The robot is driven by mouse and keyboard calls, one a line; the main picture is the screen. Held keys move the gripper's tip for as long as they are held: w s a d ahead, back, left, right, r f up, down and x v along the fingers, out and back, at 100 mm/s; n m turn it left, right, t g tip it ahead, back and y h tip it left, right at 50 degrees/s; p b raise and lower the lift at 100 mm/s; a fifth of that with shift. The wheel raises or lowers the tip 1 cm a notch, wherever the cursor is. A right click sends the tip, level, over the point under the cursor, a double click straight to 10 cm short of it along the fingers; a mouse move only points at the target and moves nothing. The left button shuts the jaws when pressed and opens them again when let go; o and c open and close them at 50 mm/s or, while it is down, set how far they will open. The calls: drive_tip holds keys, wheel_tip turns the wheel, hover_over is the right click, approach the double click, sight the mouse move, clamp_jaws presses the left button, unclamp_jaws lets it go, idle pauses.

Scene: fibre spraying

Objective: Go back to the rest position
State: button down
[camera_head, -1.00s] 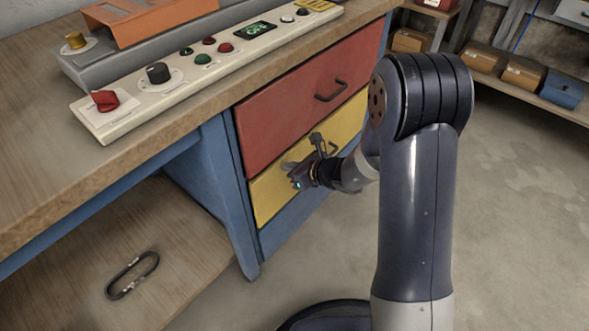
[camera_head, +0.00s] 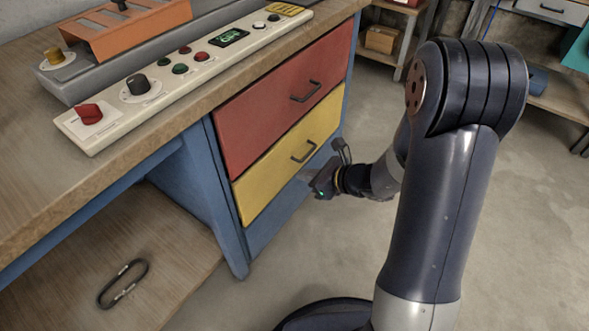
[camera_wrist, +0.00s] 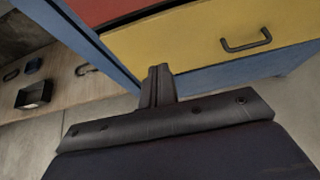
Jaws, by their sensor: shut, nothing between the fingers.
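My gripper (camera_head: 306,176) is low in front of the workbench, beside the lower right part of the yellow drawer (camera_head: 262,182). In the wrist view my gripper (camera_wrist: 158,72) points at the bench front, its two fingers together with nothing between them. The yellow drawer (camera_wrist: 200,38) with its dark handle (camera_wrist: 246,40) is above and to the right there. The gripper looks apart from the handle (camera_head: 304,151).
The workbench top carries a control panel (camera_head: 180,75) and an orange bracket (camera_head: 130,25). A carabiner-like loop (camera_head: 123,284) lies on the lower shelf (camera_head: 165,250). Clear floor (camera_head: 530,220) lies to the right. Shelving with a box (camera_head: 381,39) stands at the back.

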drive_tip(key=shift+s+d+r, duration=0.15)
drive_tip(key=shift+d, duration=0.05)
drive_tip(key=b, duration=0.3)
approach(263, 166)
drive_tip(key=x, duration=0.5)
drive_tip(key=shift+s+d+f, duration=0.1)
drive_tip(key=shift+s+f, duration=0.05)
drive_tip(key=shift+f, duration=0.3)
drive_tip(key=shift+w+a+r, duration=0.1)
drive_tip(key=shift+w+a, duration=0.3)
drive_tip(key=shift+a, duration=0.1)
